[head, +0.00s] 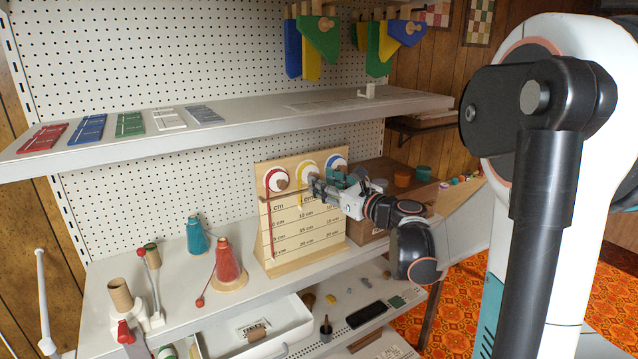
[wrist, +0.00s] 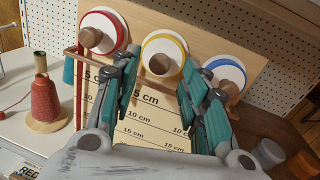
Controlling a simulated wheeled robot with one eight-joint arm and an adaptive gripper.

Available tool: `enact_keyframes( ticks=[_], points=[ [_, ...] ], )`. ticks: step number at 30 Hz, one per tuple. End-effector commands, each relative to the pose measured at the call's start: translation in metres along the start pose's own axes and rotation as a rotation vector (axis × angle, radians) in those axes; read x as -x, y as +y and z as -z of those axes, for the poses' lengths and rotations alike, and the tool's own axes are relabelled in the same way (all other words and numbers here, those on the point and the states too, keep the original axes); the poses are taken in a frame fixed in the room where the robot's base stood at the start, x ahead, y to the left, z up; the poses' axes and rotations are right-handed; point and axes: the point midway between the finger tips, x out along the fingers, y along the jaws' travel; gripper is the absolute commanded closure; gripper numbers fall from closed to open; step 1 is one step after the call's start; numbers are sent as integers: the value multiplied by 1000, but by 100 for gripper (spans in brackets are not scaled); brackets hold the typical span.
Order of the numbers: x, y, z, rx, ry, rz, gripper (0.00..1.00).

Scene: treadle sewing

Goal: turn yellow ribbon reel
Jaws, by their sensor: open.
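The yellow ribbon reel (wrist: 164,44) is a white disc with a yellow rim and a brown wooden knob (wrist: 159,64), mounted on a wooden measuring board (head: 262,210). In the head view the reel (head: 304,167) is partly covered by my gripper, with a short yellow end below it. My gripper (wrist: 158,66) is open in front of this reel. In the wrist view its teal-padded fingers stand apart, one on each side of the knob. Whether either finger touches the knob cannot be told. My gripper also shows in the head view (head: 317,186).
A red reel (wrist: 99,33) with a long hanging ribbon is left of the yellow one; a blue reel (wrist: 223,74) is right, close to my right finger. A red thread cone (head: 228,262) and a teal cone (head: 196,236) stand left on the bench. A shelf (head: 240,120) runs above.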

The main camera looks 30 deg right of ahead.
Motion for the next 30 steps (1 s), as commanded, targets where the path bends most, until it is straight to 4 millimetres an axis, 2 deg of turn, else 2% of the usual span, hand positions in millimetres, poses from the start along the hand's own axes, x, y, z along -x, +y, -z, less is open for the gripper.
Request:
enact_keyframes(
  ticks=[3,6,17,21,23,30],
  points=[
    [-16,0,1,0,0,-2,59],
    [-23,0,0,0,0,-1,59],
    [-27,0,0,1,0,0,59],
    [-27,0,0,1,0,0,88],
    [-27,0,0,1,0,0,100],
    [-27,0,0,6,1,0,100]
  ],
)
